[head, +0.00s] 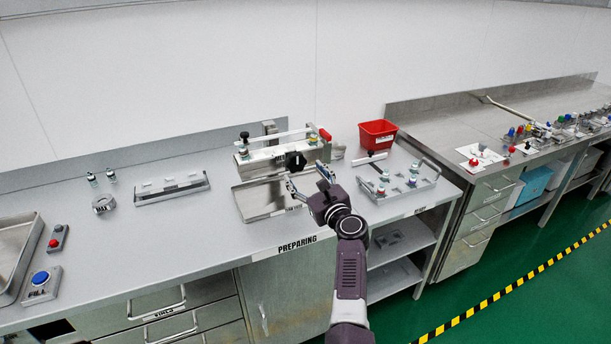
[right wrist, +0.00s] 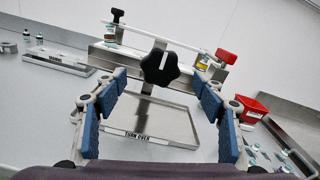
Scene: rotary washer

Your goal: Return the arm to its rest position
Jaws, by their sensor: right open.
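My right arm reaches from the bottom of the head view over the counter. My right gripper (head: 308,182) is open and empty, with its fingertips close to the front of the rotary washer. In the right wrist view the blue finger pads (right wrist: 163,95) stand wide apart. Between them, beyond the fingers, show the washer's black knob (right wrist: 159,67) and the metal tray (right wrist: 155,120) labelled "TURN OVER". The washer (head: 270,150) has a clear bar and a red clamp handle (head: 325,135). My left gripper is not in view.
A red bin (head: 378,135) and a metal rack with vials (head: 436,178) stand right of the washer. A blue button (head: 40,278) is at far left. The counter's front middle is clear.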

